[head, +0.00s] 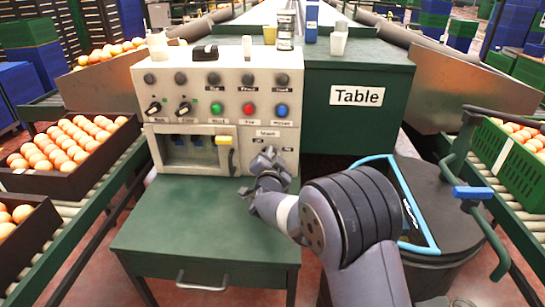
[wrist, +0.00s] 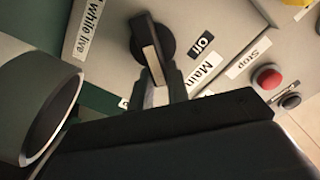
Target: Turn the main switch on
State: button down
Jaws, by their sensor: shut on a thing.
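The main switch (wrist: 141,27) is a black rotary knob with a pale stripe along its handle, on a light panel in the wrist view. A black "Off" label (wrist: 204,44) and a "Main" label (wrist: 205,73) are beside it. My gripper (wrist: 156,84) is shut on the handle of the switch. In the head view my gripper (head: 265,165) is at the lower right of the cream control box (head: 228,72), and it hides the switch there. I cannot tell which setting the handle is at.
A "Stop" label and a red button (wrist: 267,77) are close by in the wrist view. The control box has several knobs and coloured buttons, and an open compartment with a yellow latch (head: 224,140). The green desk top (head: 190,215) below is clear. A black bin (head: 435,190) stands at right.

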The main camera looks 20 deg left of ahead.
jog(key=c, duration=1.4)
grip_release()
jog(key=shift+o, duration=0.2)
jog(key=p+v, duration=0.1)
jog(key=v, duration=0.9)
jog(key=shift+s, duration=0.4)
